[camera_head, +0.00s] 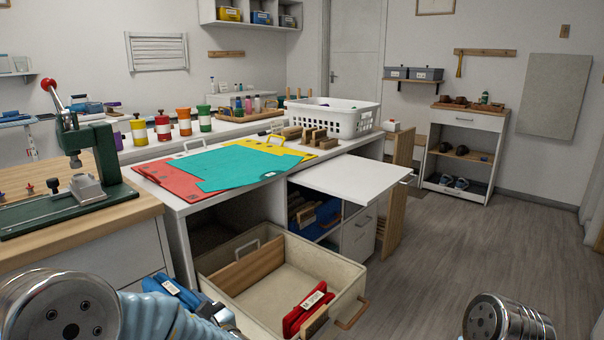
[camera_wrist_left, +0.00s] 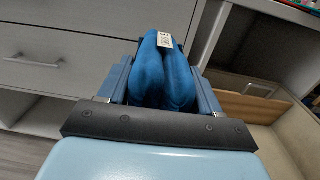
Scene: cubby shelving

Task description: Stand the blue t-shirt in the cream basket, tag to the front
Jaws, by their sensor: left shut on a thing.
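The folded blue t-shirt (camera_head: 170,286) has a white tag and is left of the cream basket (camera_head: 345,272) in the head view. My left gripper (camera_wrist_left: 163,88) is shut on it, with a finger on each side of the fold. In the left wrist view the blue t-shirt (camera_wrist_left: 164,70) stands up between the fingers, its white tag (camera_wrist_left: 165,40) near the top. The basket also shows there at the right (camera_wrist_left: 300,135), apart from the shirt. My right gripper is out of view; only a link of my right arm shows.
A folded red t-shirt (camera_head: 309,308) with a white tag is in the basket's near right part. A worktable (camera_head: 180,207) with coloured shirts stands behind. A green press (camera_head: 85,180) is at left.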

